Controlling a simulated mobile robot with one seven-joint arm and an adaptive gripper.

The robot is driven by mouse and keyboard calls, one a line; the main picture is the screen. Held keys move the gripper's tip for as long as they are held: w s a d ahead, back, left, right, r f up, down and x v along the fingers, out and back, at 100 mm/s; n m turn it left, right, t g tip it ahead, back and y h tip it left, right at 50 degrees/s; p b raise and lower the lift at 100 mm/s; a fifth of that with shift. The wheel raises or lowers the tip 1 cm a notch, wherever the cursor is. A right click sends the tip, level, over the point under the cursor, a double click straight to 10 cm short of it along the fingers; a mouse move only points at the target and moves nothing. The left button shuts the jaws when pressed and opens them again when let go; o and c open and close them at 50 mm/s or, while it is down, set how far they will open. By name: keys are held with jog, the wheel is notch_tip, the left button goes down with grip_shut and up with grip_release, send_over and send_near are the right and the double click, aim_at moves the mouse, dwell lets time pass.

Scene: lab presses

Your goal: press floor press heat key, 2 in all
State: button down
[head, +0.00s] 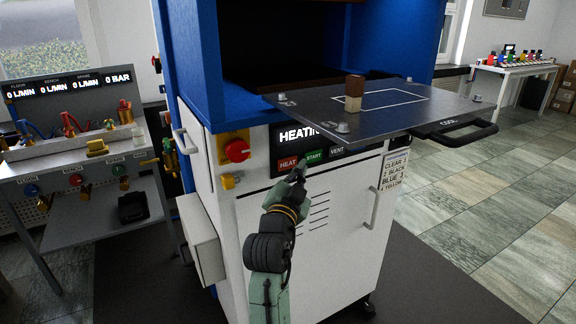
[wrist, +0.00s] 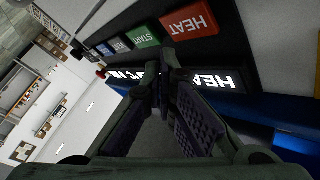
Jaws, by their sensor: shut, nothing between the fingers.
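The floor press is a blue and white cabinet with a lit display (head: 296,134) that reads "HEATI…", the rest hidden or unclear. Below it is the red HEAT key (head: 288,163), with the green START key (head: 314,155) and the VENT label to its right. In the wrist view the red HEAT key (wrist: 188,20) is at the top, with the green START key (wrist: 140,37) to its left. My gripper (head: 299,168) is shut and empty, in front of the key row. In the wrist view its fingertips (wrist: 166,72) lie below the keys in the picture; I cannot tell whether they touch the panel.
A metal plate (head: 440,112) marked COOL juts out above the panel, with a small brown and tan block (head: 354,92) on it. A red knob (head: 237,150) is left of the display. A gas bench (head: 60,150) stands left, a table with bottles (head: 515,68) back right.

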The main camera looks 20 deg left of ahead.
aim_at(293, 167)
jog(key=shift+w+a, duration=0.55)
jog(key=shift+a, duration=0.15)
jog(key=shift+a+b, duration=0.1)
jog(key=shift+b, duration=0.2)
dwell(0.8)
jog(key=shift+w+a, duration=0.25)
jog(key=shift+w+a+b, duration=0.25)
jog(key=shift+a+b, duration=0.05)
jog(key=shift+b, duration=0.05)
dwell(0.6)
jog(key=shift+s+d, duration=0.1)
jog(key=shift+d, duration=0.05)
jog(key=shift+s+d, duration=0.4)
jog(key=shift+d, duration=0.1)
dwell(0.4)
jog(key=shift+s+d, duration=0.8)
jog(key=shift+d, duration=0.2)
jog(key=shift+s+d, duration=0.75)
jog(key=shift+d, duration=0.25)
